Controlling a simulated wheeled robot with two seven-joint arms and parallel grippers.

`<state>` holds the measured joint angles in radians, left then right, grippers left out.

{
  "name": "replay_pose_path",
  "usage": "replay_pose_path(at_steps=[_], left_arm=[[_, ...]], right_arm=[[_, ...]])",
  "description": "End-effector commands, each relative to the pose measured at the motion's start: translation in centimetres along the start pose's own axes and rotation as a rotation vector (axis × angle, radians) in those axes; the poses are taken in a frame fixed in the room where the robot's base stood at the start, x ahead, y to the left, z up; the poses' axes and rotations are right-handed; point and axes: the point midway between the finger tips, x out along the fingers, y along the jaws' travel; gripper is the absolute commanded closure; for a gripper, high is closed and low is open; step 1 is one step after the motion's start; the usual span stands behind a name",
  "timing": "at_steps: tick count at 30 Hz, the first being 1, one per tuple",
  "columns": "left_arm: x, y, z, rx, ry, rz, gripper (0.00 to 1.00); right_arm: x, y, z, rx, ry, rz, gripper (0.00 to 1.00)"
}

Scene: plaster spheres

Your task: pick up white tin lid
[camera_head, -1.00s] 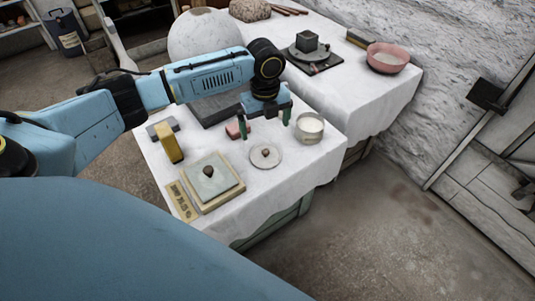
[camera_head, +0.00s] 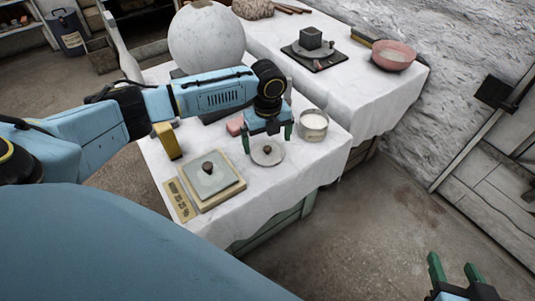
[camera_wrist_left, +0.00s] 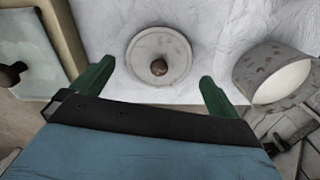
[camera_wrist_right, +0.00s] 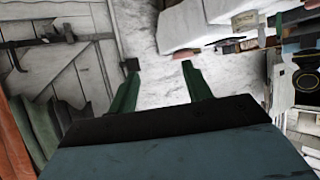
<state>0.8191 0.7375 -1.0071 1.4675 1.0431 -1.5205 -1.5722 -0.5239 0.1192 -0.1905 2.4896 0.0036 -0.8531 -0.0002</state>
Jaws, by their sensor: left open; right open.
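The white tin lid (camera_head: 267,155) is a round, pale, worn disc with a small brown knob, lying flat on the white-covered table. It also shows in the left wrist view (camera_wrist_left: 150,50), just beyond the fingertips. My left gripper (camera_head: 268,142) is open and empty, with its green fingers just above and behind the lid in the head view. In the left wrist view the knob lies between the lines of the two fingers (camera_wrist_left: 155,82). My right gripper (camera_head: 455,262) is open and empty, out over the floor at the lower right, far from the table.
A tin of white contents (camera_head: 313,126) stands close right of the lid. A square plate with a knob on a wooden base (camera_head: 208,185) lies to the left.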

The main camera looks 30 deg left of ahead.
Motion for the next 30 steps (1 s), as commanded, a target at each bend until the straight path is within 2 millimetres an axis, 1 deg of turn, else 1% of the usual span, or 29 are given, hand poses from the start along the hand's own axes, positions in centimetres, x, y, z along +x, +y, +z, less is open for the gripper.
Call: replay_pose_path(at_steps=[1, 6, 9, 12, 16, 23, 24, 26, 30], left_arm=[[0.5, 0.1, 0.0, 0.000, 0.000, 0.001, 0.00], [1.7, 0.1, -0.1, 0.000, 0.000, 0.002, 0.00], [2.4, 0.1, -0.1, 0.000, 0.000, 0.002, 0.00], [2.8, 0.1, -0.1, 0.000, -0.001, 0.001, 0.00], [3.1, 0.1, -0.1, 0.001, -0.001, 0.001, 0.00], [3.0, 0.1, -0.1, 0.001, -0.001, 0.001, 0.00], [3.0, 0.1, -0.1, 0.001, -0.001, 0.001, 0.01], [3.0, 0.1, -0.1, 0.001, -0.001, 0.001, 0.09], [3.0, 0.1, -0.1, 0.001, -0.001, 0.001, 0.28]], right_arm=[[0.2, -0.2, -0.7, 0.000, 0.049, -0.005, 0.50], [0.2, -0.8, -3.6, 0.001, 0.222, -0.020, 0.50], [-0.1, -1.1, -5.2, 0.003, 0.316, -0.028, 0.50], [-0.4, -1.3, -6.4, 0.004, 0.387, -0.033, 0.50], [-0.7, -1.4, -7.2, 0.006, 0.437, -0.038, 0.50], [-0.8, -1.5, -7.4, 0.006, 0.445, -0.038, 0.50], [-0.8, -1.5, -7.4, 0.006, 0.445, -0.038, 0.50], [-0.8, -1.5, -7.4, 0.006, 0.444, -0.038, 0.50], [-0.8, -1.5, -7.3, 0.006, 0.444, -0.038, 0.50]])
